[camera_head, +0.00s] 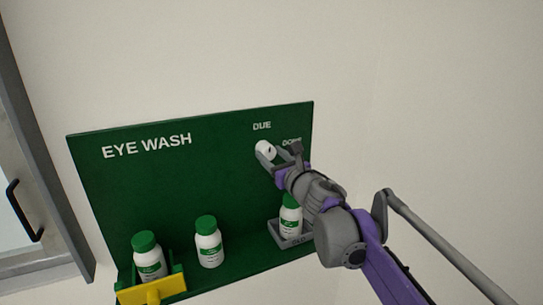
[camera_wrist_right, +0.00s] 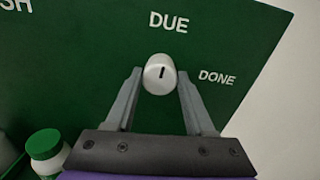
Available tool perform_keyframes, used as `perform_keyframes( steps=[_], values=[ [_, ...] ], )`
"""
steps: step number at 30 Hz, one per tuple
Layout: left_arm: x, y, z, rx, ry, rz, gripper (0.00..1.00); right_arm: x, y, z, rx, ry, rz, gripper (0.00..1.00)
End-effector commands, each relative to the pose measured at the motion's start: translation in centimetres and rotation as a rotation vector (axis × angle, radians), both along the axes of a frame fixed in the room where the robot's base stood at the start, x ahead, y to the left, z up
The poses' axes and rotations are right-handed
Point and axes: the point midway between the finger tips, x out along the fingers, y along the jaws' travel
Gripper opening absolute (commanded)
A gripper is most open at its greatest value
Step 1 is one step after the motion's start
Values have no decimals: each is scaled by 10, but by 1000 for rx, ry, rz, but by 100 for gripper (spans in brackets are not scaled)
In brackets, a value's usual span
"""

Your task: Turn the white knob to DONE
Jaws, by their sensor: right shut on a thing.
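The white knob (camera_head: 264,149) is on the green upright board (camera_head: 200,180), below the word DUE (camera_head: 262,126) and left of the word DONE (camera_head: 292,142). In the right wrist view the knob (camera_wrist_right: 159,76) sits between the two grey fingertips. Its short dark mark stands nearly upright, toward DUE (camera_wrist_right: 168,25), with DONE (camera_wrist_right: 217,78) to the right. My right gripper (camera_head: 277,155) is shut on the knob and partly covers it in the head view. My left gripper is not in view.
Two green-capped white bottles (camera_head: 208,243) (camera_head: 149,257) stand at the lower left, one in a holder with a yellow front (camera_head: 152,291). A third bottle (camera_head: 290,216) stands in a grey tray (camera_head: 288,239) beneath my right arm. A grey-framed door (camera_head: 52,150) is at the left.

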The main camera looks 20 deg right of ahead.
Motion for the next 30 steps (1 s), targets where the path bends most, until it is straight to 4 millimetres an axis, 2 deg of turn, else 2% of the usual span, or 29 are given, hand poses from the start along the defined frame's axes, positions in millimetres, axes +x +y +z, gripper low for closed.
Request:
perform_keyframes(
  steps=[8, 30],
  values=[
    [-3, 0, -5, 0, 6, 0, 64, 0, 0, -1, 199, 35, 1, 0],
    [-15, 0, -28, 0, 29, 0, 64, 0, -2, -2, 893, 154, 0, 0]
  ],
)
